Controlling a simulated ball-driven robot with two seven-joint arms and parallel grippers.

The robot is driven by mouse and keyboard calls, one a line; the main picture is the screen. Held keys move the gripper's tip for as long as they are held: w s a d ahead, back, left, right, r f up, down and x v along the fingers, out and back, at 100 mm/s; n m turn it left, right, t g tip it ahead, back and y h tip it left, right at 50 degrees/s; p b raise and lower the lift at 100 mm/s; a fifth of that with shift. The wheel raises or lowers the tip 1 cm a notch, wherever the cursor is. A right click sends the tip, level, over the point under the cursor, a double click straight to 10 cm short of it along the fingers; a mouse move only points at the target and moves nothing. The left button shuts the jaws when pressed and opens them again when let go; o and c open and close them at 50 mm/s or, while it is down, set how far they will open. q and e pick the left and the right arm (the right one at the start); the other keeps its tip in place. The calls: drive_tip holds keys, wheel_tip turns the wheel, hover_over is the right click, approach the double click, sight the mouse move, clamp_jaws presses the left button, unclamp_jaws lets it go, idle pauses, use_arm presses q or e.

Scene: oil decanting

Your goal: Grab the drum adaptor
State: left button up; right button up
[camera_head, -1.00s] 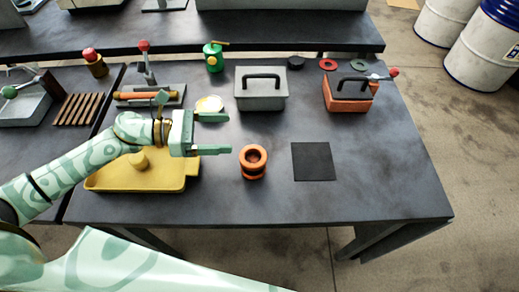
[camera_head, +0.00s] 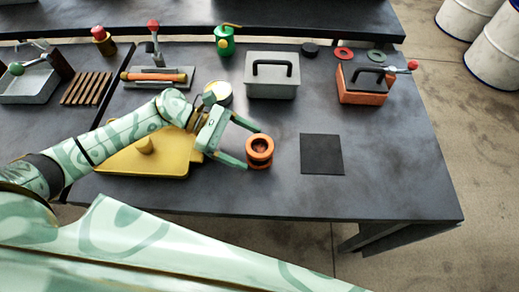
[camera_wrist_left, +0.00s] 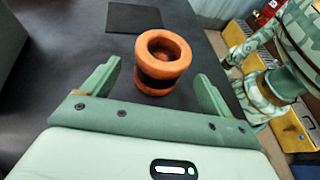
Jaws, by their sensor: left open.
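The drum adaptor, an orange ring-shaped piece with a dark band round its middle (camera_head: 259,151), stands upright on the dark table. My left gripper (camera_head: 253,146) is open, with its fingers pointing right toward the adaptor. In the left wrist view the adaptor (camera_wrist_left: 163,62) stands ahead of the open fingers (camera_wrist_left: 157,84), roughly centred between them. I see no clear contact. The hole in the adaptor's top faces up. My right gripper is not in view.
A black square mat (camera_head: 321,154) lies right of the adaptor. A grey toolbox (camera_head: 271,87) and an orange box (camera_head: 362,93) stand behind. The table's front right is clear.

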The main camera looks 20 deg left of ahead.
sight(252, 147)
use_arm(q)
drive_tip(key=x, duration=0.4)
drive_tip(key=shift+w+d+r, duration=0.1)
drive_tip(key=shift+d, duration=0.2)
drive_tip(key=c, duration=1.3)
drive_tip(key=shift+c, duration=0.2)
drive_tip(key=shift+r, duration=0.1)
